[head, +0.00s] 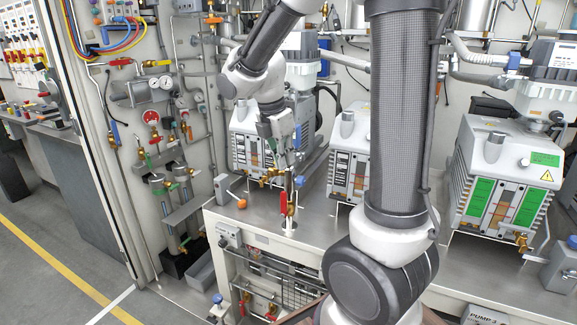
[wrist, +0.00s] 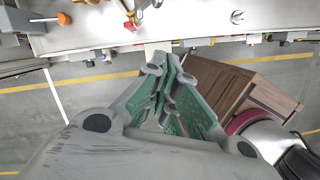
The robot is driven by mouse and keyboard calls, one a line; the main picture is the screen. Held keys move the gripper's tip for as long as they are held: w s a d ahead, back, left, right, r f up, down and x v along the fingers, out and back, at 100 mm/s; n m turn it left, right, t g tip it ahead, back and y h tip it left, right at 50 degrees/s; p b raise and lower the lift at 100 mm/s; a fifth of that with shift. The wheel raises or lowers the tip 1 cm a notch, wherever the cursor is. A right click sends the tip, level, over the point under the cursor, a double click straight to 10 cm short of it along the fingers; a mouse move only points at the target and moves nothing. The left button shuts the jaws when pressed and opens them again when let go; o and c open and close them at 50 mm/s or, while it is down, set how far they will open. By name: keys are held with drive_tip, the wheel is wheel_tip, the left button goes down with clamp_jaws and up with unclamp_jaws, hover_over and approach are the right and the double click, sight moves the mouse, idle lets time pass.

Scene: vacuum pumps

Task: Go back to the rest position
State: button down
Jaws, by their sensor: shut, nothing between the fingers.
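My gripper (head: 297,172) hangs at the end of my arm in the head view, pointing down in front of the left pump, above the front part of the bench. In the wrist view my gripper's green-padded fingers (wrist: 168,62) come together at their tips with nothing held between them. A red-handled valve (head: 284,202) shows just below the fingers in the head view; I cannot tell the exact gap. The left pump (head: 246,140) is partly hidden behind my gripper.
A grey metal bench (head: 305,225) carries the pumps, with the right pump (head: 500,170) nearest. A panel with gauges and valves (head: 150,90) stands at left. A brown wooden box (wrist: 245,88) shows in the wrist view. The floor (head: 60,275) at left is clear.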

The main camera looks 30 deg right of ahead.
drive_tip(key=s+v, duration=0.1)
drive_tip(key=v, duration=0.6)
drive_tip(key=s+d+m+t+y, duration=0.2)
drive_tip(key=s+m+t, duration=0.1)
drive_tip(key=s+m, duration=1.4)
drive_tip(key=shift+s+m+t+y, duration=0.15)
drive_tip(key=shift+m+t+y, duration=0.25)
drive_tip(key=shift+m, duration=1.2)
